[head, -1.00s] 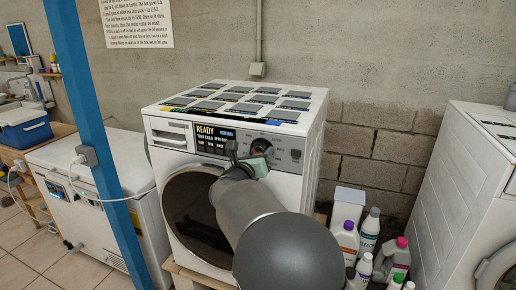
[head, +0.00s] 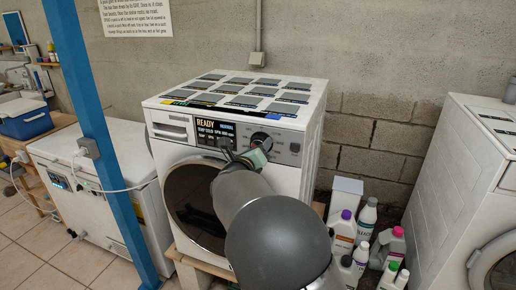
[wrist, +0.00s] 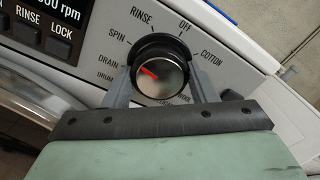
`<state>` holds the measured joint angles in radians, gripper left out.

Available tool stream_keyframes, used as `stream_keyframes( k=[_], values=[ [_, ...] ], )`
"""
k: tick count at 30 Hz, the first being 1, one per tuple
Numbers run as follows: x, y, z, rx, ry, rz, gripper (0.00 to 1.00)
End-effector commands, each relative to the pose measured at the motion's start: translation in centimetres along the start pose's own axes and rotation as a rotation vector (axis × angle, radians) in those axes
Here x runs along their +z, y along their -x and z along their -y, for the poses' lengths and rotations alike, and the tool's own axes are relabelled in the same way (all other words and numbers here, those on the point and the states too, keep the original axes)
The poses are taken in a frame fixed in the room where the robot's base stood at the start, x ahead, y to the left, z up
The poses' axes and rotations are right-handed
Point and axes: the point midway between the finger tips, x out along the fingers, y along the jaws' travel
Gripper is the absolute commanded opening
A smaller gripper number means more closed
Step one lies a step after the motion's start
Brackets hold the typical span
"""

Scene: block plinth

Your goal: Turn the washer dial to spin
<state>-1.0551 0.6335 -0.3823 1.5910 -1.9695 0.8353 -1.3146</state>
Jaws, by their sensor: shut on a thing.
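The white washer (head: 285,185) stands in the middle of the head view, with its lit display reading READY. Its dial (head: 259,139) is at the upper right of the front panel, partly hidden by my gripper. In the wrist view the dial (wrist: 163,84) is a dark ring with a silver face and a red pointer. My gripper (wrist: 163,72) is shut on the dial, one finger on each side. It also shows in the head view (head: 256,146).
Bottles (head: 343,232) stand on the floor right of the washer. Another white machine (head: 467,175) is at the right edge. A blue post (head: 98,120) and a white chest appliance (head: 105,195) are on the left. Dark flat panels cover the washer top.

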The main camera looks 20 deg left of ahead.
Motion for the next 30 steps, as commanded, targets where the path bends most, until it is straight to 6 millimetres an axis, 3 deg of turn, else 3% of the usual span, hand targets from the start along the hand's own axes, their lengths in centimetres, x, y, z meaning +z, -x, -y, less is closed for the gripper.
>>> stream_keyframes(
  k=[2,3,5,17,23,30],
  values=[
    [-0.1,0.1,-0.1,0.002,0.001,-0.001,0.29],
    [-0.1,0.1,-0.1,0.002,0.001,-0.001,0.6],
    [-0.1,0.1,-0.1,0.002,0.001,-0.001,0.74],
    [0.0,0.9,-0.1,0.002,-0.002,0.0,0.74],
    [-0.1,4.7,-0.2,0.004,-0.002,0.002,0.74],
    [-0.1,10.7,-0.2,0.005,-0.002,0.001,0.74]
  ],
)
